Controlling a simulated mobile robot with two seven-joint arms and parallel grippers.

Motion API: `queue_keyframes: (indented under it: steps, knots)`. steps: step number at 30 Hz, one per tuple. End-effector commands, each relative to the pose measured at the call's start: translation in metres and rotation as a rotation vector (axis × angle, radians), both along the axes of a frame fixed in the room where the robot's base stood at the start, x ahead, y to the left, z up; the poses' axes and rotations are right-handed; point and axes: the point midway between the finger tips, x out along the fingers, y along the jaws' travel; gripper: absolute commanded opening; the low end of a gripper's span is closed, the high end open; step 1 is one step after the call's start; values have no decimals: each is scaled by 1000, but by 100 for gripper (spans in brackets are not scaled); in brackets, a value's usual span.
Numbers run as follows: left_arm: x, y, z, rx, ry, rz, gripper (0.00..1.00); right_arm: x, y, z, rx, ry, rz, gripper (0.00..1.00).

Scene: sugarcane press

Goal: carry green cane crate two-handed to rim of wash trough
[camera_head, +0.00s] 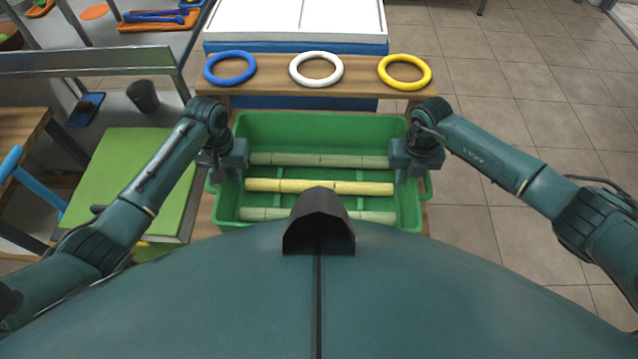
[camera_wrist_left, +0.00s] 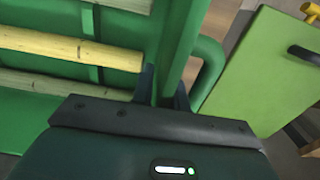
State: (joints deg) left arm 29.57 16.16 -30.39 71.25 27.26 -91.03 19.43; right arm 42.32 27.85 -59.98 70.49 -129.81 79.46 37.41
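The green cane crate (camera_head: 300,127) is in the middle of the head view, with several pale cane lengths (camera_head: 318,187) lying crosswise in it. My left gripper (camera_head: 228,170) is at its left wall. In the left wrist view my left gripper's fingers (camera_wrist_left: 166,88) straddle the crate wall (camera_wrist_left: 176,60), one inside and one between wall and handle (camera_wrist_left: 209,70), with little visible gap. My right gripper (camera_head: 408,170) is at the right wall near the right handle (camera_head: 428,187); its fingertips are hidden. No wash trough is clearly identifiable.
A wooden board (camera_head: 273,72) beyond the crate bears a blue ring (camera_head: 208,69), white ring (camera_head: 295,69) and yellow ring (camera_head: 383,72). A white-topped blue unit (camera_head: 255,18) stands behind it. A green board (camera_head: 110,170) is at left. Open tiled floor (camera_head: 530,130) is at right.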

Motion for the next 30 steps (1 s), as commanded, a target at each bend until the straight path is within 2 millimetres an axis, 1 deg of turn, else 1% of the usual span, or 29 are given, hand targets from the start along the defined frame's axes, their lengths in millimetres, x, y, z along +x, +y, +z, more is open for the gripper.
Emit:
queue_keyframes:
  steps: [4,9,10,25,30]
  knots:
    - [0,0,0,0,1,0,15,0,0,0,0,0,0,15]
    - [0,0,0,0,1,0,2,0,0,0,0,0,0,2]
    - [0,0,0,0,1,0,0,0,0,0,0,0,0,0]
    - [0,0,0,0,1,0,0,0,0,1,0,0,-1,0]
    - [1,0,4,-1,-3,0,0,2,0,4,2,-4,-1,0]
